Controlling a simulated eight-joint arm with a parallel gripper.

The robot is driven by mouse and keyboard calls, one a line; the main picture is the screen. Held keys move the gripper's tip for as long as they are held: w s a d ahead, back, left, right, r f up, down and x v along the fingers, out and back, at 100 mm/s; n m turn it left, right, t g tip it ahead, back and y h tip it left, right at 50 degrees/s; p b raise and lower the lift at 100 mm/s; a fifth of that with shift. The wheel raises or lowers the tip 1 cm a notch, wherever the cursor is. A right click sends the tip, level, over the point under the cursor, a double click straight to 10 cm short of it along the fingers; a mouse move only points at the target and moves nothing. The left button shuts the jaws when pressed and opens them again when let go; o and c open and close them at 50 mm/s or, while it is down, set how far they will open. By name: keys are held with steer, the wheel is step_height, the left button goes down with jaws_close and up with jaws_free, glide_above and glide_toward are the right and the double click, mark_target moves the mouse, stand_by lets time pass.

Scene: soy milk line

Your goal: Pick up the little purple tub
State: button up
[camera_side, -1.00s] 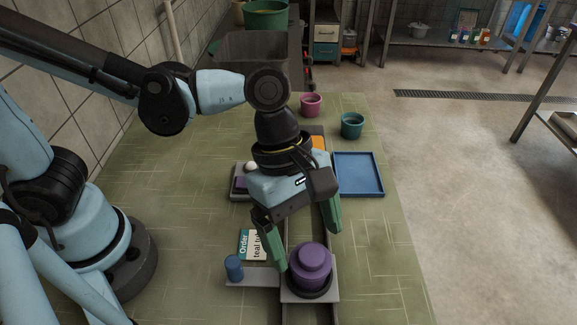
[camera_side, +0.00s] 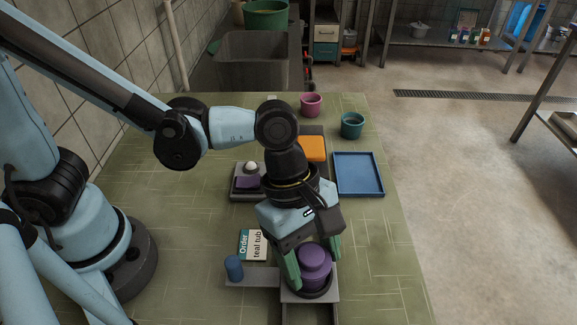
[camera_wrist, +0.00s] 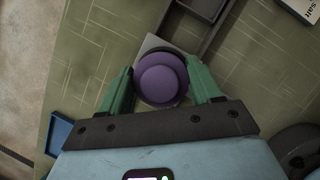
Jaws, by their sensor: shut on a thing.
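The purple tub (camera_side: 315,265) is a small round tub with a stepped, knob-like top. It stands upright at the near end of the track, in a dark round seat on a grey plate (camera_side: 328,294). My gripper (camera_side: 314,268) points down with its green fingers on either side of the tub. In the wrist view the purple tub (camera_wrist: 162,80) sits between the two fingers of my gripper (camera_wrist: 162,85), which is shut on it. The tub's far side is partly hidden by my gripper in the side view.
A card reading "Order teal tub" (camera_side: 253,245) and a blue cylinder (camera_side: 234,267) are left of the tub. A blue tray (camera_side: 372,174), orange block (camera_side: 313,149), teal tub (camera_side: 352,125) and pink tub (camera_side: 311,104) are farther back. The mat's right front is clear.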

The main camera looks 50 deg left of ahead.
steer(key=shift+c, duration=0.7)
steer(key=shift+r, duration=0.15)
